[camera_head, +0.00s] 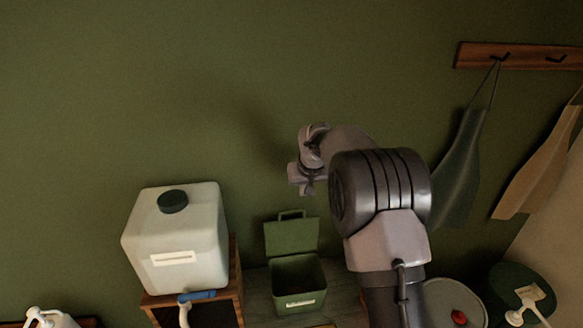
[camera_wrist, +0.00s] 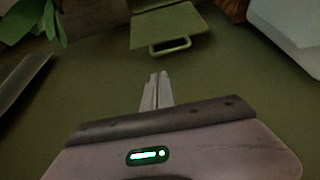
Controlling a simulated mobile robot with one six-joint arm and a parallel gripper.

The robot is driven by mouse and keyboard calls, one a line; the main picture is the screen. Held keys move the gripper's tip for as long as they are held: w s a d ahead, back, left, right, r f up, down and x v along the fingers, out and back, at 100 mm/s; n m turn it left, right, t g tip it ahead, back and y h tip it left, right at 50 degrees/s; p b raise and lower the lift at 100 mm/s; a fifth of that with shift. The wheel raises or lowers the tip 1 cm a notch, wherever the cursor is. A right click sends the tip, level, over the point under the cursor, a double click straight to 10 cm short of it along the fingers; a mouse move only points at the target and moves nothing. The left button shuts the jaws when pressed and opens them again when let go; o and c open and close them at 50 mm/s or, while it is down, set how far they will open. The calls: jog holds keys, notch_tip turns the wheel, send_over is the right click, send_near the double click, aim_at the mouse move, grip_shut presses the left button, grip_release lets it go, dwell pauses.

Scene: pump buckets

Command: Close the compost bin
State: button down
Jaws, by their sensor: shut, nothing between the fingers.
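The green compost bin (camera_head: 298,295) stands on a shelf or counter near the bottom middle of the head view. Its lid (camera_head: 291,236) is up, leaning back towards the wall, with a loop handle on its top edge. The inside is dark. In the wrist view the lid (camera_wrist: 167,24) shows at the top with its handle (camera_wrist: 170,46) towards my fingers. My gripper (camera_head: 303,180) is above the lid and apart from it. In the wrist view my gripper (camera_wrist: 157,88) has its fingers together with nothing between them.
A white tank (camera_head: 178,238) with a dark cap and blue tap sits on a wooden stand, left of the bin. Aprons (camera_head: 461,170) hang from a wall rack at right. A round container (camera_head: 452,303) and a dark-green lidded bucket (camera_head: 520,290) stand lower right.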

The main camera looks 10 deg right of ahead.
jog(key=p+x, duration=0.1)
jog(key=x, duration=0.8)
jog(key=shift+w+d+f+p, duration=0.1)
jog(key=shift+w+f+p, duration=0.05)
jog(key=shift+w+p, duration=0.2)
jog(key=shift+w+f, duration=0.15)
jog(key=shift+f, duration=0.5)
